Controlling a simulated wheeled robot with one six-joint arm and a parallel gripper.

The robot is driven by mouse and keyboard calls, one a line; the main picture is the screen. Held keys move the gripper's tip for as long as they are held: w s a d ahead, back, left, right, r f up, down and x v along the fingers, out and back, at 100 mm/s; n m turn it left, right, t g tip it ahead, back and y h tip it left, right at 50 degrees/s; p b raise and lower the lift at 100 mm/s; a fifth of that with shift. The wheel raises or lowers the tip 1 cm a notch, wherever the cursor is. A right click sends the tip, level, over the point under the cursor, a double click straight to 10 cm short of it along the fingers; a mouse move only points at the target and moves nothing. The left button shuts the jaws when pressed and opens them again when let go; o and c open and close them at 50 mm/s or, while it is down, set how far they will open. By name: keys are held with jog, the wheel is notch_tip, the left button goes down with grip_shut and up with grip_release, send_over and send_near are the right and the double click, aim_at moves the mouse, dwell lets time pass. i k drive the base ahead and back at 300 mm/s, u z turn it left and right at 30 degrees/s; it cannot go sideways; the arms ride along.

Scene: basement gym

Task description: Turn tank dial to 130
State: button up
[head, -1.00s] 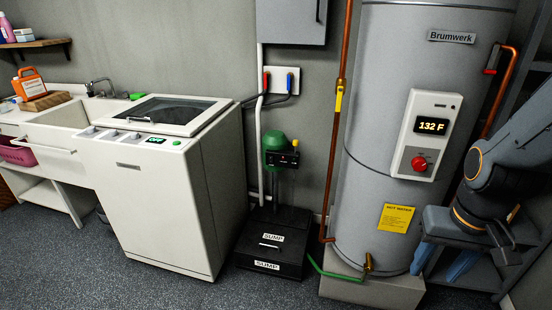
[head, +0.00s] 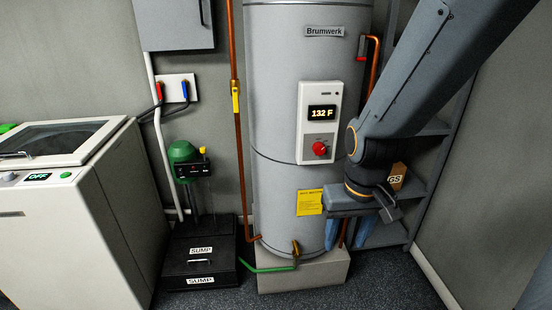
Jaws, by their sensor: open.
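The tall grey Brumwerk tank (head: 275,110) stands in the middle of the head view. A white control panel (head: 308,93) on its front has a display (head: 322,113) reading 132 F. The red dial (head: 320,149) sits below the display on the same panel. My gripper (head: 350,232) hangs to the right of and below the dial, apart from it. Its blue fingers point down, spread open and empty. The dial is in clear view.
A white washer (head: 62,240) stands at the left. A black sump box (head: 196,262) with a green pump (head: 182,155) is beside the tank. A copper pipe with a yellow valve (head: 235,97) runs left of the tank. Grey shelving (head: 422,190) stands behind my arm.

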aim_at(319, 148)
jog(key=z, duration=1.5)
jog(key=i, duration=0.35)
jog(key=u, duration=1.55)
